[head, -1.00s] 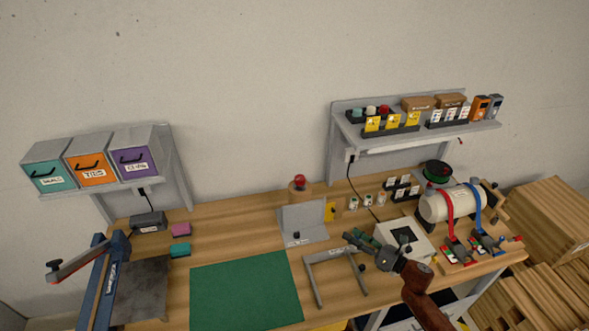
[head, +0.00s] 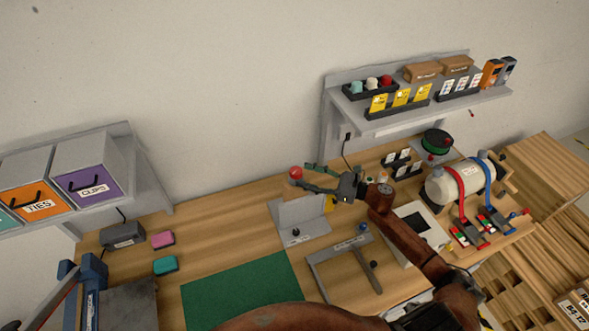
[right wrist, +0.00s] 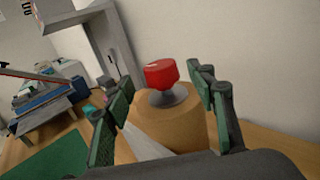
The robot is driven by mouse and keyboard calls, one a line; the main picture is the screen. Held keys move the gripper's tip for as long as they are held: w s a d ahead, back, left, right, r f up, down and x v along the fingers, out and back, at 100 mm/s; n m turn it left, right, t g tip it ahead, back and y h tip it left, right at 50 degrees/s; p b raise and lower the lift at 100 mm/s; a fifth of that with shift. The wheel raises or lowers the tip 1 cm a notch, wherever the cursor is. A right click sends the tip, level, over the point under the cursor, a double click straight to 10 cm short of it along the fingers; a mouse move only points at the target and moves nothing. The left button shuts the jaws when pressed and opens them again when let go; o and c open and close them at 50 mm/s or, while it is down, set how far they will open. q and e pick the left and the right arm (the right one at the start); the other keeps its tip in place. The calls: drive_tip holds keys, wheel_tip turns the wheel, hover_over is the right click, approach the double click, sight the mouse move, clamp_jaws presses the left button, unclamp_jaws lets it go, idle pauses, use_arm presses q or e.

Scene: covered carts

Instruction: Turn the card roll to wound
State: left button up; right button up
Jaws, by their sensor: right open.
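A tan cylinder (right wrist: 180,130), which looks like the card roll, stands upright with a red knob (right wrist: 160,73) on a grey stem on its top. In the head view the red knob (head: 295,173) shows behind the grey angled stand (head: 305,218); the cylinder is mostly hidden there. My right gripper (head: 306,178) is open, its green-padded fingers pointing left at the knob. In the right wrist view the right gripper's fingers (right wrist: 163,82) are on either side of the knob, with gaps. No state marking on the roll is readable. My left gripper is not in view.
A grey frame (head: 340,262) and white box (head: 412,232) lie on the bench under my right arm. A strapped white drum (head: 462,180) is at right. The green mat (head: 243,293) is clear. Shelves hang on the wall behind.

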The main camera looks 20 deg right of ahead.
sight(296, 173)
drive_tip(key=p+x, duration=0.1)
drive_tip(key=x, duration=0.3)
drive_tip(key=shift+w, duration=0.2)
drive_tip(key=c, duration=0.5)
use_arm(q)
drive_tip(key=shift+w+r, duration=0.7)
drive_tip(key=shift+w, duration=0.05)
use_arm(e)
drive_tip(key=c, duration=0.7)
